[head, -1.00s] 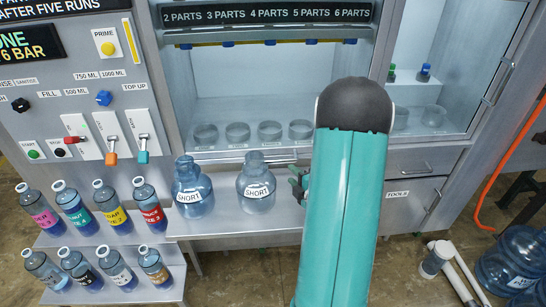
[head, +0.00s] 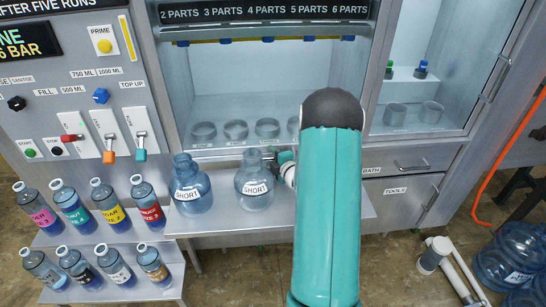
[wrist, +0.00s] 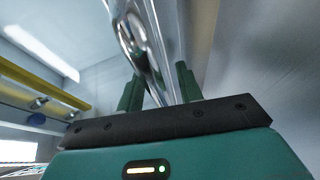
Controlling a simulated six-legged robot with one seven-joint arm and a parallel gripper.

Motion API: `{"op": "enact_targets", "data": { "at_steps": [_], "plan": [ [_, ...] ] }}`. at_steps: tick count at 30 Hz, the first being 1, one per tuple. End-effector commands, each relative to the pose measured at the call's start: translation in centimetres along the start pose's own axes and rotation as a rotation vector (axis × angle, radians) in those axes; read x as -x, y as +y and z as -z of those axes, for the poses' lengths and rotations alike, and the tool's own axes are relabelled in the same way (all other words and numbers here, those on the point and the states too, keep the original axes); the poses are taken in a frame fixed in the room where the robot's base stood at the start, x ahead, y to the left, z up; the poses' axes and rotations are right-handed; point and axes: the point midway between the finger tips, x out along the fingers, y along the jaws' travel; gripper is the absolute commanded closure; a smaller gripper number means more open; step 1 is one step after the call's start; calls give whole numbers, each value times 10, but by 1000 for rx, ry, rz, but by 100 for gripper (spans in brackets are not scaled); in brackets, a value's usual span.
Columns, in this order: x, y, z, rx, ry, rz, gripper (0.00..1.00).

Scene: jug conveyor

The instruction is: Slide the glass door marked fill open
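The glass door (head: 275,88) fronts the bay under the parts labels in the head view. A row of nozzles hangs inside at the top and several grey rings stand on its floor. I cannot read a fill mark on the door. My gripper (head: 283,160) is at the bay's lower edge, just right of the right SHORT jug, partly hidden by my arm. In the wrist view my gripper's green fingers (wrist: 160,90) stand apart, with a shiny metal bar handle (wrist: 150,40) running up between or just beyond them. I cannot tell whether they touch it.
Two blue SHORT jugs (head: 191,190) (head: 254,185) stand on the shelf (head: 225,222) below the bay, the right one very close to my gripper. Labelled bottles (head: 110,208) fill a rack at left. A second glass cabinet (head: 425,70) stands at right, with drawers below.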

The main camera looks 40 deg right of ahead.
Motion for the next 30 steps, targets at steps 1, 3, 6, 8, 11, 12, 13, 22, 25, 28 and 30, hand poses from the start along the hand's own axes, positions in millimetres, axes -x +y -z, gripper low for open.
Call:
{"op": "enact_targets", "data": {
  "at_steps": [1,3,6,8,11,12,13,22,25,28,30],
  "plan": [
    [0,0,0,0,0,0,64],
    [0,0,0,0,0,0,64],
    [0,0,0,0,0,0,80],
    [0,0,0,0,0,0,91],
    [1,0,0,0,0,0,100],
    [1,0,0,0,0,1,100],
    [1,0,0,0,0,1,100],
    [3,13,2,3,2,-2,100],
    [6,29,3,5,2,-3,100],
    [10,52,5,6,1,-6,100],
    [14,72,6,7,2,-7,100]
  ]
}}
